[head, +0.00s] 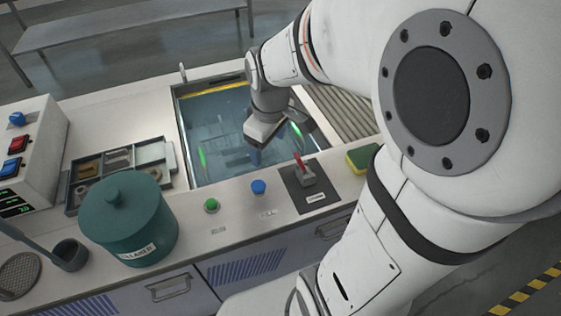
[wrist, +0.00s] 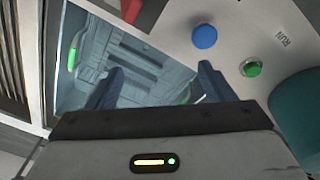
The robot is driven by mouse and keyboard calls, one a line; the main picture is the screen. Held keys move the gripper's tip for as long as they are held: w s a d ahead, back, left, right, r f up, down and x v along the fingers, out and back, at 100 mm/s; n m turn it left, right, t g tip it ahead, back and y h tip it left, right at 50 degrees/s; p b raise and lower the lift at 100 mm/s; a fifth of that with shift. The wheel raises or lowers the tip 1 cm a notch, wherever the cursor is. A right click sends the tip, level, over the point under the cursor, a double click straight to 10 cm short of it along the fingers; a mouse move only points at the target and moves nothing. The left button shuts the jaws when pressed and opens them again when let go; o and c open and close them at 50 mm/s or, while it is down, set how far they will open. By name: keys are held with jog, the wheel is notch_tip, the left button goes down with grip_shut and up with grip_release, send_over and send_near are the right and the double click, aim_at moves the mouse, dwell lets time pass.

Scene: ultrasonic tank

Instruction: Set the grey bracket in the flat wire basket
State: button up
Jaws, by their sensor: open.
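My gripper (head: 262,145) is over the tank (head: 187,140) in the head view, pointing down at the water. In the wrist view its two dark fingers stand wide apart with nothing between them (wrist: 158,82). Bluish-grey shapes (wrist: 135,65) show under the water there; I cannot tell whether they are a basket or the tank's own fittings. I cannot make out the grey bracket or the flat wire basket for sure in either view. Small parts lie in the divided tray (head: 70,197) left of the tank, too small to identify.
A teal lidded pot (head: 128,222) stands in front of the tray. A green button (head: 211,205), a blue button (head: 258,187) and a red-handled lever (head: 304,172) line the tank's front edge. A sponge (head: 362,158) lies at right. A control box (head: 30,150) stands far left.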

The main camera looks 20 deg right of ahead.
jog(key=s+r+m+t, duration=0.1)
jog(key=s+r+m, duration=0.2)
jog(key=s+m, duration=0.4)
jog(key=shift+s+a, duration=0.25)
jog(key=shift+s, duration=0.8)
jog(key=shift+p+v, duration=0.85)
jog(key=shift+v, duration=0.05)
jog(key=shift+w, duration=0.15)
jog(key=shift+c, duration=0.5)
